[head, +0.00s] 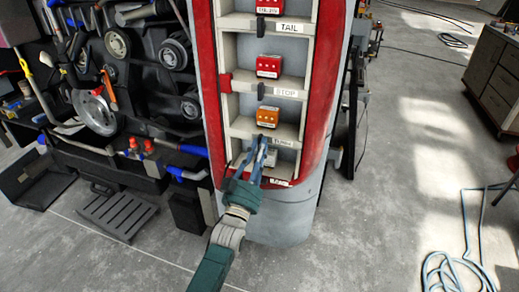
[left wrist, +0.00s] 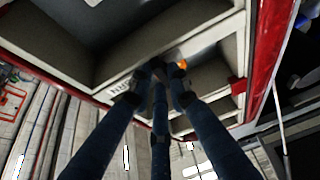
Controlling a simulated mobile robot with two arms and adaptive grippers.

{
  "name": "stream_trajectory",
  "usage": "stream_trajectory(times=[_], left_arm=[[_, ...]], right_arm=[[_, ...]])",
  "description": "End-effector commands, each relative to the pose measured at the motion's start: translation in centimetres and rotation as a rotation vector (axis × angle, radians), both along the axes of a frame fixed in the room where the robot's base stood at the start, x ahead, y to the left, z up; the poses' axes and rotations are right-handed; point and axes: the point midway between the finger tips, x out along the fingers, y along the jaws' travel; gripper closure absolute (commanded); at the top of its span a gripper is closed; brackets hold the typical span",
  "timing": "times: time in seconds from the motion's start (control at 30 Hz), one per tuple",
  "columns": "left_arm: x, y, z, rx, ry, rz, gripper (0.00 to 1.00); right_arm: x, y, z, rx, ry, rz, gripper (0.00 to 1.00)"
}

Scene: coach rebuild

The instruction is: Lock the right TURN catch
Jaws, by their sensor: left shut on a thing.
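The TURN shelf edge (head: 284,143) crosses the red and grey lamp housing, with its label partly behind my fingers. An orange lamp unit (head: 267,116) sits in the bay above it. My left gripper (head: 261,144) reaches up from below and is shut at this edge, left of the label. In the left wrist view, the fingertips (left wrist: 160,74) meet around a small dark catch (left wrist: 158,66) on the pale shelf edge beside the label. The fingers hide most of the catch, so I cannot tell its angle. My right gripper is in neither view.
Above are the STOP shelf (head: 287,93) and TAIL shelf (head: 288,27), each with a black catch at its front edge. A black tool board (head: 130,75) stands left. Floor to the right is mostly open, with a blue hose (head: 455,270).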

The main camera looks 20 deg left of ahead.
Motion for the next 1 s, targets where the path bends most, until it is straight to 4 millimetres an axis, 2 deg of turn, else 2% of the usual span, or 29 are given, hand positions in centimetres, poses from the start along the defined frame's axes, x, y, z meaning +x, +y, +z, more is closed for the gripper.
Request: stream_trajectory(times=[0.27, 0.3, 0.33, 0.67, 0.83, 1.0], left_arm=[[0.0, 0.0, -0.5, -0.004, 0.010, -0.002, 1.00], [0.0, 0.0, -0.5, -0.004, 0.010, -0.002, 0.81], [0.0, 0.0, -0.5, -0.004, 0.009, -0.002, 0.75], [-0.2, 0.0, -0.3, -0.002, 0.004, -0.001, 0.74], [-2.0, 0.1, -1.2, -0.002, 0.008, -0.001, 0.74], [-5.4, 0.2, -2.6, -0.002, 0.009, -0.001, 0.74]], right_arm=[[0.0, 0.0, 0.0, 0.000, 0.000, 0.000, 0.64], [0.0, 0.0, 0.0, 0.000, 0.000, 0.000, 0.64], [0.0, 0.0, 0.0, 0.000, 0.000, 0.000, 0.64], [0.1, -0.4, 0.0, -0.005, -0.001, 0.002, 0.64], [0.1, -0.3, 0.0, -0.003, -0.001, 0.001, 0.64], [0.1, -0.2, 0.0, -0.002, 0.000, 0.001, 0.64]])
